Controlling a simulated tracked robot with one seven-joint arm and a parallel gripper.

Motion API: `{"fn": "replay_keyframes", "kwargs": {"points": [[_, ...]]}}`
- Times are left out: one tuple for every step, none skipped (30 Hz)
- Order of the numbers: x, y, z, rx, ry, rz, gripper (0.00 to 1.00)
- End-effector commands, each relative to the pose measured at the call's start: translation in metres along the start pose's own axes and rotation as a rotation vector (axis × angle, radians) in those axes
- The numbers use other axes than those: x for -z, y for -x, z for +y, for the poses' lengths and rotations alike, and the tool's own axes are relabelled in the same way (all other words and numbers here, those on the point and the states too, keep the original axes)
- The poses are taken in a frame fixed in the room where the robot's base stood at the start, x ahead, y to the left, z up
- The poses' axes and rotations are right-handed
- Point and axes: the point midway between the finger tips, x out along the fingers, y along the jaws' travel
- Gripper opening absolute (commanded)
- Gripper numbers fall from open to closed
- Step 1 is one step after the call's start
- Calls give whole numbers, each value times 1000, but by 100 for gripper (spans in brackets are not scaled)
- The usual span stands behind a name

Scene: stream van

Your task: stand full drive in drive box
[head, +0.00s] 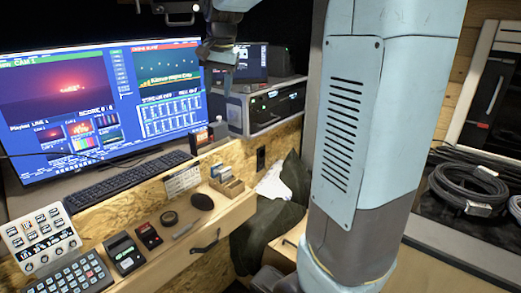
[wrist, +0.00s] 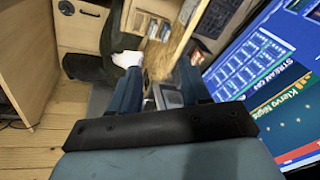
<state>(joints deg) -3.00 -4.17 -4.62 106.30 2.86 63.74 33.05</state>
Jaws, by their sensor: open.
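My gripper (head: 220,52) hangs in front of the right part of the big monitor, high above the desk. In the wrist view its two fingers (wrist: 157,92) are apart, and a grey object shows between them, too unclear to name. A small tan box (head: 228,186) with blue-topped items in it stands on the wooden ledge; I take it for the drive box. A black drive-like unit with a red mark (head: 148,236) lies on the lower desk, with a larger black unit with a green label (head: 124,253) to its left. I cannot tell which one is the full drive.
The monitor (head: 100,100), keyboard (head: 115,181) and a rack unit (head: 265,107) stand at the back. A control panel (head: 40,238) and a keypad (head: 70,277) are at the front left. Coiled cables (head: 468,188) lie at the right. My arm hides the middle right.

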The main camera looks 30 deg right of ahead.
Motion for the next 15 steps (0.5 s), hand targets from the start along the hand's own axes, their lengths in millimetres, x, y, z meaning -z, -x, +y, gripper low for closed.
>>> {"fn": "replay_keyframes", "kwargs": {"points": [[-15, 7, 10, 9, 34, 13, 47], [-23, 10, 15, 14, 54, 21, 47], [-34, 14, 22, 20, 84, 30, 47], [-42, 16, 27, 23, 106, 38, 47], [-50, 18, 33, 26, 127, 45, 47], [-61, 20, 40, 31, 155, 56, 47], [-69, 22, 46, 33, 178, 64, 47], [-77, 23, 51, 36, 199, 72, 47], [-88, 24, 58, 39, 227, 84, 47], [-96, 25, 64, 42, 250, 92, 47], [-104, 25, 69, 43, 271, 100, 47], [-115, 25, 76, 45, 300, 111, 47], [-123, 24, 81, 47, 322, 120, 47], [-131, 24, 87, 48, 344, 130, 47], [-142, 23, 94, 49, 372, 141, 47]]}}
